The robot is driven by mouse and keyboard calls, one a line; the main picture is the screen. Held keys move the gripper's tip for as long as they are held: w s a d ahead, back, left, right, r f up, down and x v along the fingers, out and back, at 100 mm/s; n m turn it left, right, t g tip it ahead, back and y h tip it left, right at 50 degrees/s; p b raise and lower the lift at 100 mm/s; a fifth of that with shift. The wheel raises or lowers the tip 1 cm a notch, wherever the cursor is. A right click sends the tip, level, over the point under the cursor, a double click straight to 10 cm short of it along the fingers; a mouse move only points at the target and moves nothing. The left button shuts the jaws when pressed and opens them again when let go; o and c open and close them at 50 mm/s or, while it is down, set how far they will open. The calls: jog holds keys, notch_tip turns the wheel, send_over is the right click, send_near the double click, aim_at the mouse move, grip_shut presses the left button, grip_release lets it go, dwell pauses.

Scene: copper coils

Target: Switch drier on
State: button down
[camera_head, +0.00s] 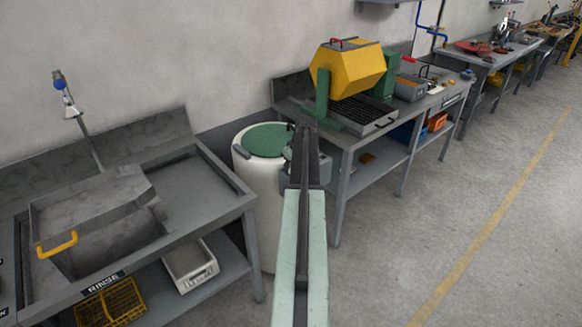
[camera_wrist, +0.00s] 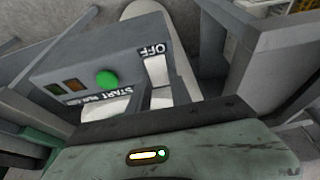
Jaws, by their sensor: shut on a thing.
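The drier is a white drum (camera_head: 256,205) with a green lid (camera_head: 266,140), standing between the rinse bench and the long workbench. A grey control box (camera_head: 320,174) is on its side, partly behind my arm. A white switch part (camera_wrist: 158,75) is beside OFF; another pale part lies by START.
A rinse sink bench (camera_head: 222,188) with a yellow-handled tank stands on the left. A workbench (camera_head: 345,145) with a yellow hexagonal tumbler (camera_head: 352,70) stands on the right. The floor (camera_head: 400,230) at the right is clear.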

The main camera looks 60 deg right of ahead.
jog(key=shift+w+d+r+g+p, duration=0.2)
jog(key=shift+w+g+p, duration=0.15)
jog(key=shift+g, duration=0.15)
jog(key=shift+w+d+f+g, duration=0.1)
jog(key=shift+f+g, duration=0.05)
jog(key=shift+g, duration=0.25)
jog(key=shift+f+g+y, duration=0.15)
jog(key=shift+g+y, duration=0.25)
jog(key=shift+g, duration=0.2)
jog(key=c, duration=1.2)
grip_release()
jog(key=shift+o, duration=0.2)
